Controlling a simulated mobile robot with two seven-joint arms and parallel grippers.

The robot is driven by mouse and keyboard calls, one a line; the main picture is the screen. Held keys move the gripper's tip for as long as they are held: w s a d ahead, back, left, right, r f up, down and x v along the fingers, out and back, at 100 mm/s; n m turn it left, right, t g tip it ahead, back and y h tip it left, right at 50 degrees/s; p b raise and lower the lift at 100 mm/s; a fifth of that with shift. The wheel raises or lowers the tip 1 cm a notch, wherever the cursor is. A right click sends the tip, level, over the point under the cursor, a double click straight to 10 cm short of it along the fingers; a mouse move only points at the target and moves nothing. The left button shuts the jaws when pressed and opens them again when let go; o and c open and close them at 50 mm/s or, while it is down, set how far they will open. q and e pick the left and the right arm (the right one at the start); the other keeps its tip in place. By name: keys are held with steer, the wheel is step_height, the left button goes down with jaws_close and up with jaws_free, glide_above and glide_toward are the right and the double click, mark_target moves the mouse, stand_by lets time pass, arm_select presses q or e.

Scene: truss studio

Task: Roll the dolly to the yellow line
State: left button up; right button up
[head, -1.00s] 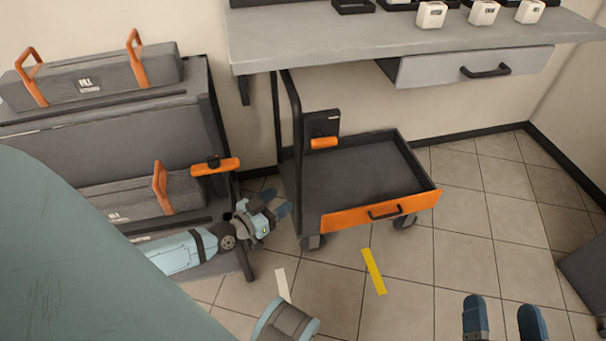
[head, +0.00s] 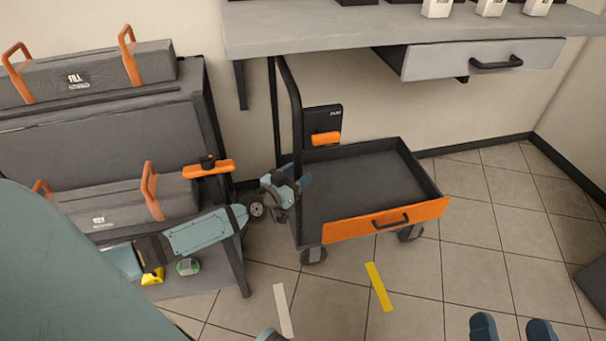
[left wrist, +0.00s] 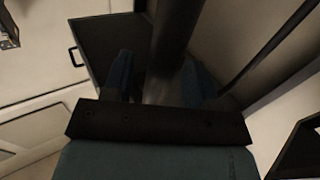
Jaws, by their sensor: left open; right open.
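The dolly (head: 365,190) is a dark grey tray on casters with an orange front panel and a black upright push frame (head: 296,125) on its left side. The yellow line (head: 379,287) is a short strip on the floor in front of the dolly. My left gripper (head: 297,184) is open at the frame's near upright. In the left wrist view its fingers (left wrist: 160,77) lie on either side of a dark bar, not visibly closed on it. My right gripper (head: 512,328) is open and empty at the bottom edge, away from the dolly.
A white strip (head: 283,310) lies on the floor left of the yellow line. A grey rack (head: 95,140) with toolboxes stands on the left. A workbench (head: 330,32) with a drawer is above the dolly.

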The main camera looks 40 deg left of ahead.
arm_select(q)
steer(key=shift+w+d, duration=0.15)
steer(key=shift+w, duration=1.1)
arm_select(e)
steer(key=shift+f, duration=0.45)
arm_select(q)
jaws_close()
arm_select(e)
step_height(320, 180, up, 4)
steer(key=r+t+p, duration=0.1)
steer(key=t+p, duration=0.1)
steer(key=p, duration=0.1)
arm_select(q)
steer(key=w+d+b, duration=0.3)
steer(key=w+d, duration=1.6)
steer(key=w, duration=0.3)
steer(key=shift+w+d+b, duration=0.25)
steer(key=shift+w+b, duration=0.05)
steer(key=shift+w, duration=0.05)
arm_select(e)
steer(key=shift+f+g, duration=0.65)
steer(key=shift+f, duration=0.7)
steer(key=shift+f+g, duration=0.65)
steer(key=shift+f, duration=0.7)
arm_select(q)
jaws_free()
